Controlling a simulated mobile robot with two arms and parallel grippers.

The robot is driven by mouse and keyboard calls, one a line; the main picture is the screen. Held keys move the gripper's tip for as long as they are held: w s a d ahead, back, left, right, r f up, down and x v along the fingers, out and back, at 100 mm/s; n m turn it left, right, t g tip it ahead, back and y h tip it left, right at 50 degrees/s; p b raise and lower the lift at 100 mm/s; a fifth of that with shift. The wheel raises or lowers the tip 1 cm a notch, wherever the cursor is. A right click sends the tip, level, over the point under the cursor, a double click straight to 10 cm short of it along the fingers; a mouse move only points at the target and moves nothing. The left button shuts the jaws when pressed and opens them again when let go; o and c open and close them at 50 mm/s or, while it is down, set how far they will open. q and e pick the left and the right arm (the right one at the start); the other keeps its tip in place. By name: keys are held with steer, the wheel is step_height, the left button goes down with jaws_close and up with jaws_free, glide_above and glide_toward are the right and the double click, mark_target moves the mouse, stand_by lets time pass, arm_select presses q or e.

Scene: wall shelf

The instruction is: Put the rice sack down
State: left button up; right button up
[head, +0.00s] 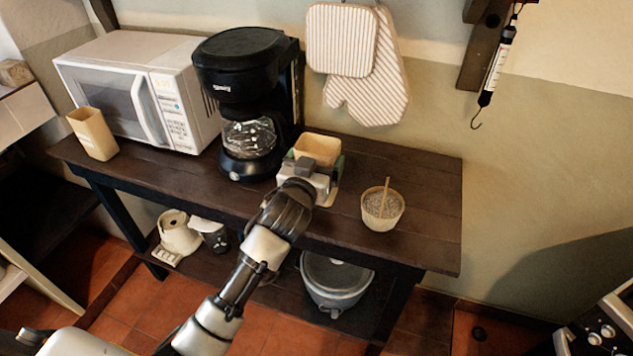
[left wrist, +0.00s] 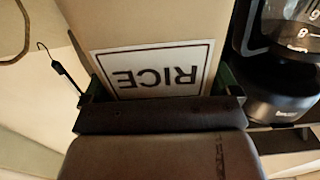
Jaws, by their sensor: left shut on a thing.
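The rice sack (head: 318,148) is a tan, open-topped block over the dark wooden table (head: 432,185), just right of the coffee maker. My left gripper (head: 308,172) is shut on it from the front and hides much of it. In the left wrist view, the sack (left wrist: 150,25) fills the middle, with an upside-down RICE label between the fingers (left wrist: 160,105). The sack looks upright. Its lower end is near the tabletop, but I cannot tell whether it touches. My right gripper is not in view.
The black coffee maker (head: 247,95) stands close left of the sack, with a white microwave (head: 140,90) and a tan container (head: 92,134) further left. A bowl with a stick (head: 382,208) is to the right. The table's right end is clear. Oven mitts (head: 368,85) hang behind.

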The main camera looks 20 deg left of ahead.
arm_select(q)
step_height(320, 180, down, 4)
steer(key=shift+f, duration=0.2)
steer(key=shift+f+b, duration=0.2)
steer(key=shift+b, duration=0.1)
steer(key=o, duration=0.9)
steer(key=shift+r, duration=0.2)
